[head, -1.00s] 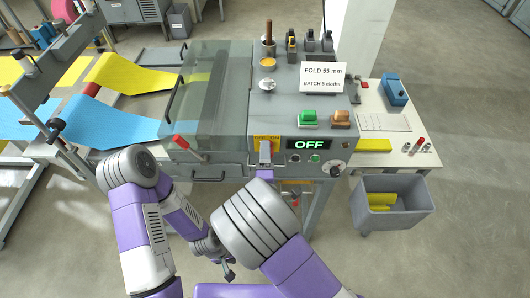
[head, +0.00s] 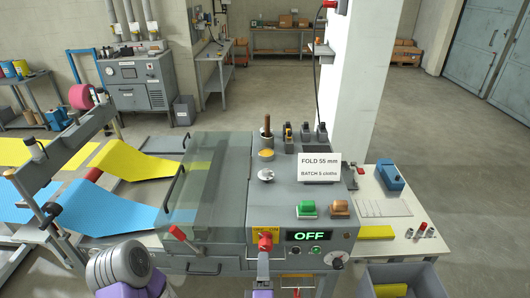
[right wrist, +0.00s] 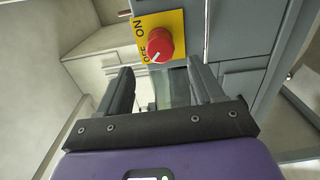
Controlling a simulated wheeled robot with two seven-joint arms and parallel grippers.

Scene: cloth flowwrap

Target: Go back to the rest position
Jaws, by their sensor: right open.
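My right gripper (head: 263,262) points at the front of the grey folding machine (head: 232,218), just below the red rotary knob (head: 265,240). In the right wrist view its two dark fingers (right wrist: 163,88) stand apart with nothing between them. In that view the red knob (right wrist: 154,44) sits on a yellow ON/OFF plate (right wrist: 178,24), beyond the fingertips and clear of them. The machine's display (head: 309,236) reads OFF in green. My left arm shows at the bottom left of the head view; its gripper is out of the picture.
A blue cloth (head: 110,208) and a yellow cloth (head: 135,162) run into the machine from the left. A side table (head: 425,246) stands at the right, with a grey bin (head: 430,283) holding yellow cloth in front of it. Open floor lies behind.

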